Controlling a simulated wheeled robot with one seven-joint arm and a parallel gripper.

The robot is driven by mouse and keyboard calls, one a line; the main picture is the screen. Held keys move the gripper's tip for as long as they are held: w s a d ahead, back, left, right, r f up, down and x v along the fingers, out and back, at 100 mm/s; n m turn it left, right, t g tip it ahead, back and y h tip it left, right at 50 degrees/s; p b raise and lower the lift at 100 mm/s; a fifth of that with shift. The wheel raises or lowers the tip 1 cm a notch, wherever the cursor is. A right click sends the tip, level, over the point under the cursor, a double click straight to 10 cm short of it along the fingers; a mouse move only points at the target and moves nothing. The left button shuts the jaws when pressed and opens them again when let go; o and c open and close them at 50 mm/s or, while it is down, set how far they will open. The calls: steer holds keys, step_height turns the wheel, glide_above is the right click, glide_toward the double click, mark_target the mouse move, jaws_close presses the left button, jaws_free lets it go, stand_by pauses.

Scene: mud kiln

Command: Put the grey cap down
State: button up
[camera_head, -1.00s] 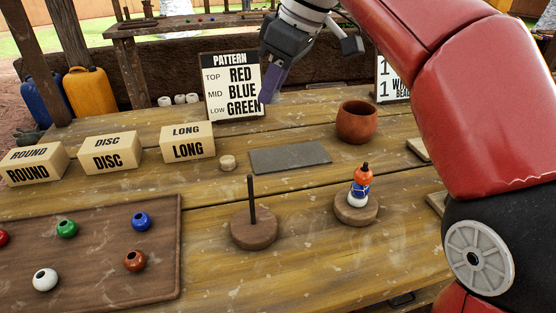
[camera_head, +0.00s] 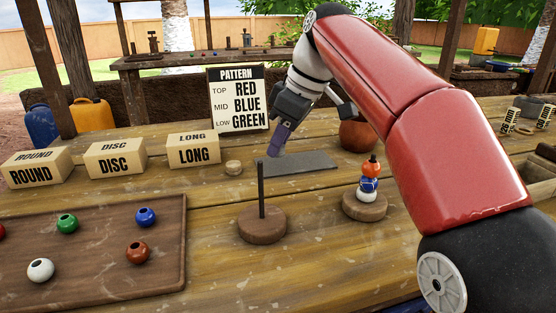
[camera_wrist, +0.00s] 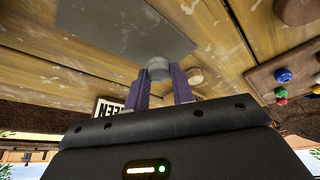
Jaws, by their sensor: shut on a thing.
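My gripper (camera_head: 275,151) is shut on the grey cap (camera_wrist: 158,68), which shows between its two purple fingers in the wrist view. In the head view the gripper hangs at the left end of a flat dark grey mat (camera_head: 308,163), and the cap cannot be made out there. In the wrist view the mat (camera_wrist: 115,28) lies just beyond the cap. The cap appears held above the table; its exact height is unclear.
A bare peg on a round base (camera_head: 262,225) stands in front of the gripper, beside a stacked peg (camera_head: 365,205). A small pale disc (camera_head: 233,168) lies left of the mat. The pattern sign (camera_head: 238,100) and clay pot (camera_head: 357,135) stand behind. A bead tray (camera_head: 100,290) is front left.

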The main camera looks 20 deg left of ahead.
steer(key=shift+f+b, duration=0.45)
steer(key=shift+f, duration=0.65)
steer(key=o, duration=1)
steer(key=shift+c, duration=0.2)
steer(key=shift+r, duration=0.1)
steer(key=shift+d+r, duration=0.1)
steer(key=shift+r, duration=0.2)
steer(key=p+v, duration=0.5)
steer(key=v, duration=0.6)
steer(key=shift+r, duration=0.3)
